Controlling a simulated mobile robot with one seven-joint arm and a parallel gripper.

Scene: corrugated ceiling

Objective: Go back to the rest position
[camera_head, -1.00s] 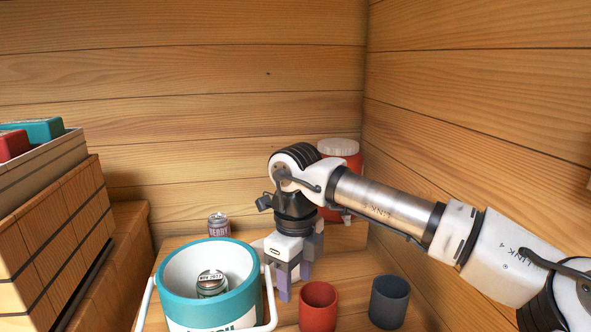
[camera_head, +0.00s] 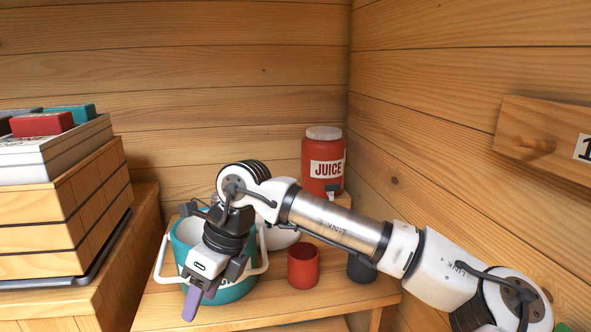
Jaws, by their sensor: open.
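My gripper (camera_head: 194,300) hangs in front of the teal and white bucket (camera_head: 238,290), pointing down and to the left. Its purple fingertip shows nothing held. My wrist and gripper hide much of the bucket, including what lies inside it. My arm reaches in from the lower right, above the wooden table.
A red cup (camera_head: 303,266) and a dark cup (camera_head: 361,268) stand right of the bucket. A red juice dispenser (camera_head: 323,160) stands behind, in the corner.

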